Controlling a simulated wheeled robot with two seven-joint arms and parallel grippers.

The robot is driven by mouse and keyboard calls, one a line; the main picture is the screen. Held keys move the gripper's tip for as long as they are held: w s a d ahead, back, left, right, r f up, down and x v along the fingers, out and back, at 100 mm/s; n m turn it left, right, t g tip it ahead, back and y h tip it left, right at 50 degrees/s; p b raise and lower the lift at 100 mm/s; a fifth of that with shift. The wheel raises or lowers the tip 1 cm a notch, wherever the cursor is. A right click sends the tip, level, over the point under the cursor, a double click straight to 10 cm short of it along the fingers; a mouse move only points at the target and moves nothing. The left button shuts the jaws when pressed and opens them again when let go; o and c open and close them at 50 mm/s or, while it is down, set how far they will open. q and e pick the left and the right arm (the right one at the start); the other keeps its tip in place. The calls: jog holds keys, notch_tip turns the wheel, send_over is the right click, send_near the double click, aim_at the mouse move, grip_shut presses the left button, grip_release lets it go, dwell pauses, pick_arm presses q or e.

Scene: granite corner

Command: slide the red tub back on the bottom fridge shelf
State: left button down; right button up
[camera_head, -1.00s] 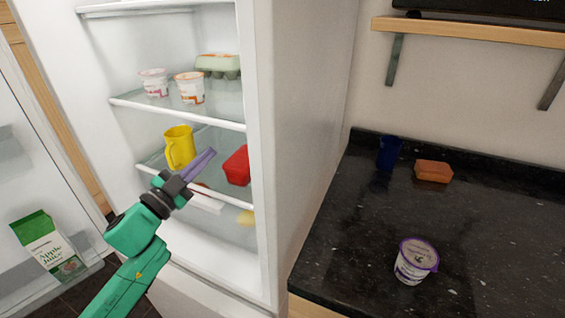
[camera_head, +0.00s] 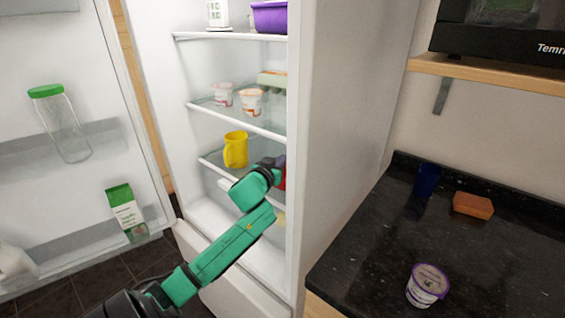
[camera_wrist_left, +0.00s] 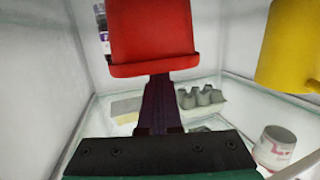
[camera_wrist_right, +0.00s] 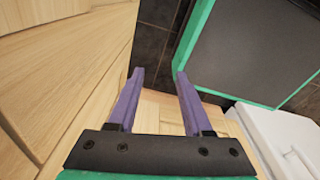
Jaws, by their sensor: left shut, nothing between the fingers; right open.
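The red tub (camera_head: 283,180) is on the fridge shelf (camera_head: 213,167) that also holds the yellow jug. In the head view it is mostly hidden behind my left gripper and the fridge side wall. In the left wrist view the red tub (camera_wrist_left: 152,32) is large, straight ahead of the fingers. My left gripper (camera_head: 280,161) is shut and empty, its fingertips (camera_wrist_left: 160,78) at the tub's rim; I cannot tell whether they touch. My right gripper (camera_wrist_right: 160,74) is open and empty, seen only in its own wrist view near wooden panels.
The yellow jug (camera_head: 236,149) stands left of the tub, and also shows in the left wrist view (camera_wrist_left: 292,45). Yoghurt cups (camera_head: 250,102) and an egg carton (camera_head: 272,81) are one shelf above. The fridge side wall (camera_head: 345,150) bounds the right; the open door (camera_head: 75,160) is left.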

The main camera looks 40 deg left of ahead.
pick_arm(q)
jog(key=shift+w+a+f, duration=0.1)
jog(key=shift+w+f, duration=0.05)
jog(key=shift+f, duration=0.75)
jog(key=shift+s, duration=0.2)
jog(key=shift+p+v, duration=0.35)
jog(key=shift+v, duration=0.7)
